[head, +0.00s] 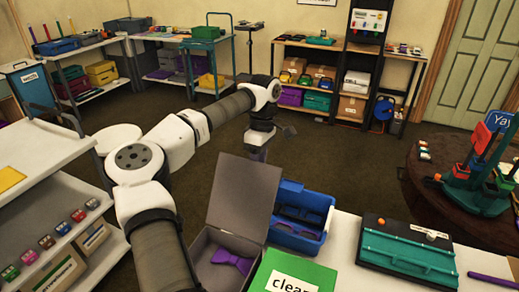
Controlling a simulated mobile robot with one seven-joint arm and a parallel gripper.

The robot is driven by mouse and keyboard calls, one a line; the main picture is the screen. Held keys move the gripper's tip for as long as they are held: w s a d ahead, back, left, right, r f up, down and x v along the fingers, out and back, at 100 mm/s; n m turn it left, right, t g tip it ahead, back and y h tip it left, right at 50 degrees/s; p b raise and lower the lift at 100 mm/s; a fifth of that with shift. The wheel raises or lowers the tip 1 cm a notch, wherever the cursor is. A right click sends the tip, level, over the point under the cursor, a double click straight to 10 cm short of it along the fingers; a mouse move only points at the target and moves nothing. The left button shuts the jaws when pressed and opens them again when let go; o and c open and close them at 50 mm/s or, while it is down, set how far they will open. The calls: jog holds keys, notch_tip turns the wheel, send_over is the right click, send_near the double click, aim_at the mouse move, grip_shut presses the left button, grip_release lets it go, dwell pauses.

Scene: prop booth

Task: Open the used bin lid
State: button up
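No label reading "used" is legible in the head view. A grey box (206,254) at the bottom middle stands with its lid (243,190) raised, and a purple bow tie (233,261) lies inside. I cannot tell whether this is the used bin. Beside it at the lower right is a green surface (267,279) with a white label starting "clea", cut off by the frame edge. My gripper (256,154) is at the end of the arm, seen just above the raised lid's top edge. Its fingertips are not clear, and I see nothing held.
A blue bin (297,237) with dark items stands right of the grey box. A teal-topped case (408,252) lies on the white table (345,262). White shelves (40,150) with small jars are at left. A round dark table (440,200) is at right. Open floor lies behind.

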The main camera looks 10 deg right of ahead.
jog(key=b+v, duration=0.1)
jog(key=v, duration=1.2)
jog(key=shift+r, duration=0.2)
jog(key=shift+s+f, duration=0.1)
